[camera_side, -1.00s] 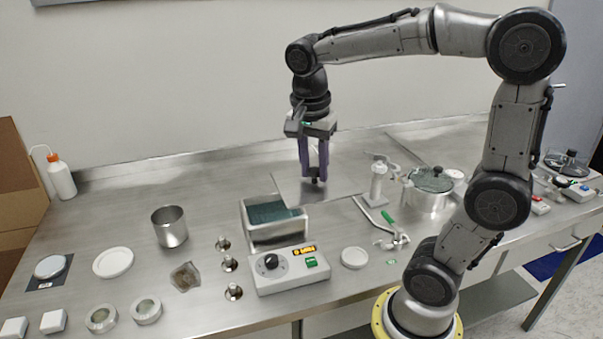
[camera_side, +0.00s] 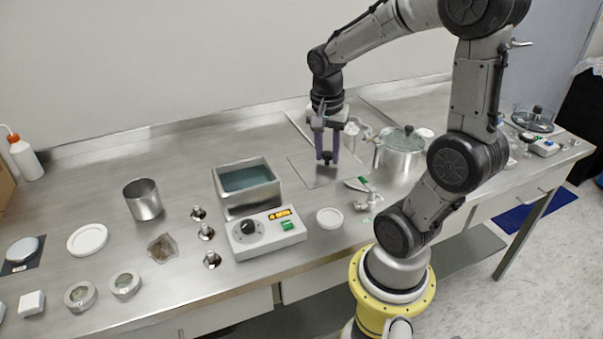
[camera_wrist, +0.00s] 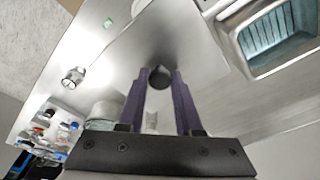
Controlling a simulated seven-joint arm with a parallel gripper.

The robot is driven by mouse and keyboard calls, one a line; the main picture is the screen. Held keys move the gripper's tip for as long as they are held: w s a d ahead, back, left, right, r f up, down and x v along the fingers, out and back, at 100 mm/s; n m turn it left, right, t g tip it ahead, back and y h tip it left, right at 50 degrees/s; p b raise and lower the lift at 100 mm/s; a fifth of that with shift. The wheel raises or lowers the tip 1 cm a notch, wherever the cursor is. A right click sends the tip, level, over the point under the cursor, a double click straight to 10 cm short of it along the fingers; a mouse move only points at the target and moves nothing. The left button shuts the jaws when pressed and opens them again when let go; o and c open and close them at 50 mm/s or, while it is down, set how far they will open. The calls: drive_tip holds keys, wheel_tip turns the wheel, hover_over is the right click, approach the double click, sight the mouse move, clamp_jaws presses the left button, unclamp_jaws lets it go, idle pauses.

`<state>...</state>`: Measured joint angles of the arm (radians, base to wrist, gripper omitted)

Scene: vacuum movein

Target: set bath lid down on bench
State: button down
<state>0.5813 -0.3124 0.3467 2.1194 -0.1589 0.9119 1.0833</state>
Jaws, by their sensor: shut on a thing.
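The bath lid (camera_side: 308,174) is a flat, thin steel plate with a dark knob in its middle. It lies level at or just above the bench top (camera_side: 110,205), to the right of the bath; I cannot tell whether it touches. My gripper (camera_side: 327,160) points straight down, its purple fingers shut on the lid's knob. In the wrist view the round black knob (camera_wrist: 160,76) sits between the fingertips, and the plate (camera_wrist: 195,40) spreads around it. The open water bath (camera_side: 218,190) holds blue-green water; it also shows in the wrist view (camera_wrist: 243,48).
A control box (camera_side: 255,243) stands in front of the bath. A steel pot with a glass lid (camera_side: 402,150) and a clamp fitting (camera_side: 368,198) are right of the lid. A steel beaker (camera_side: 143,203) stands left. Bare bench lies behind the bath.

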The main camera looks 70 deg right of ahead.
drive_tip(key=w+d+f, duration=0.2)
drive_tip(key=w, duration=0.1)
drive_tip(key=w+d+f, duration=0.5)
drive_tip(key=w+f, duration=0.1)
drive_tip(key=shift+d+f, duration=0.15)
drive_tip(key=shift+f, duration=0.1)
drive_tip(key=shift+w+d+f, duration=0.1)
drive_tip(key=shift+w+f, duration=0.05)
drive_tip(key=shift+f, duration=1.6)
drive_tip(key=shift+f, duration=0.1)
drive_tip(key=c, duration=0.6)
unclamp_jaws()
